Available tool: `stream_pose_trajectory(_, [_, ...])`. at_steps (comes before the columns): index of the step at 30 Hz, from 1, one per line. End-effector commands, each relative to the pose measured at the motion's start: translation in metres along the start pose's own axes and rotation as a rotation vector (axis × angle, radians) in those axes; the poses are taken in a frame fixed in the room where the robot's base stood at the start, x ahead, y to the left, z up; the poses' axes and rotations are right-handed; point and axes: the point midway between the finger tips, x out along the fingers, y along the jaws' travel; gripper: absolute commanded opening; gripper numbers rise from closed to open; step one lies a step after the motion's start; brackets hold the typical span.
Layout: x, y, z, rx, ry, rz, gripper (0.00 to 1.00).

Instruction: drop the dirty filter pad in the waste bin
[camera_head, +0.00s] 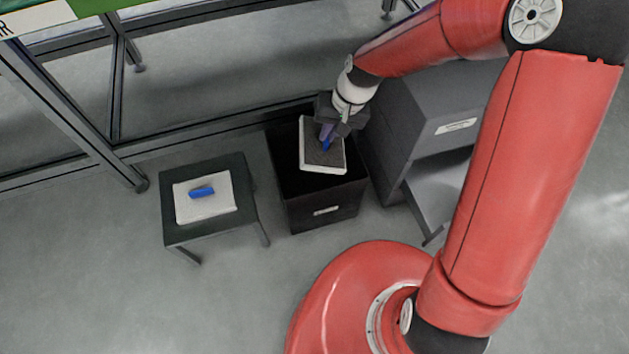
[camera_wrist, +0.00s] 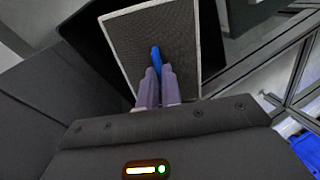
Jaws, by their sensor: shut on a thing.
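The dirty filter pad (camera_head: 324,150) is a dark grey panel with a white frame and a blue tab. My gripper (camera_head: 327,137) is shut on its blue tab and holds the pad over the open top of the black waste bin (camera_head: 323,212). In the wrist view the gripper's fingers (camera_wrist: 157,84) pinch the blue tab (camera_wrist: 155,56), with the pad (camera_wrist: 165,35) beyond them. The dark bin (camera_wrist: 88,38) shows around the pad there. The pad hides part of the bin's opening, and its exact height above the rim is hard to tell.
A small dark table (camera_head: 205,232) to the left of the bin carries a white pad (camera_head: 218,208) with a blue tab. A grey cabinet (camera_head: 418,113) with an open shelf stands right of the bin. A metal frame (camera_head: 190,143) runs behind. Floor is clear in front of the table.

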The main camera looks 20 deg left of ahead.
Motion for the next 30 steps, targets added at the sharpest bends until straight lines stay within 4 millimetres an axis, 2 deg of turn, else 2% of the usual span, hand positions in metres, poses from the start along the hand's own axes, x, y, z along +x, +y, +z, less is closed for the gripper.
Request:
stream_pose_trajectory(1, [0.012, 0.004, 0.0, 0.0, -0.001, 0.0, 0.0])
stream_pose_trajectory(4, [0.021, 0.006, 0.0, 0.001, -0.001, -0.001, 0.0])
stream_pose_trajectory(14, [0.024, 0.007, 0.0, 0.0, -0.001, -0.001, 0.0])
stream_pose_trajectory(15, [0.024, 0.007, 0.0, 0.0, -0.001, -0.001, 0.07])
stream_pose_trajectory(21, [0.024, 0.007, 0.0, 0.0, -0.001, 0.0, 0.32])
stream_pose_trajectory(30, [0.02, 0.007, 0.0, 0.0, 0.0, 0.0, 0.32])
